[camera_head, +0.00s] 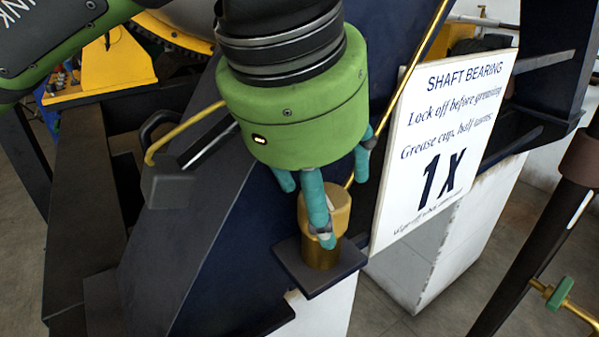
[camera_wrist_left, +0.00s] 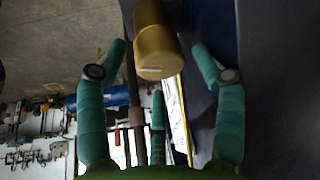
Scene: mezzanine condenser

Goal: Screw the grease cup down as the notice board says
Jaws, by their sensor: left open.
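The brass grease cup (camera_head: 341,211) stands upright on a dark bracket plate (camera_head: 292,268). It has a wider cap on a narrower body, with a pale line on the cap top. The white notice board (camera_head: 425,150) beside it reads "SHAFT BEARING", "Lock off before greasing", "Grease cup, half turns: 1X"; the bottom line is too small to read surely. My left gripper (camera_head: 325,190) is open above the cup, one teal finger hiding part of the cap. In the left wrist view the cup (camera_wrist_left: 158,50) shows between the spread fingers, apart from both side fingers. My right gripper is not in view.
A dark blue frame (camera_head: 215,220) rises behind the cup. A grey block with a brass rod and black handle (camera_head: 167,185) is at left. A dark pipe (camera_head: 560,220) with a green-handled valve (camera_head: 559,293) stands at right. White plinths (camera_head: 450,240) are below.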

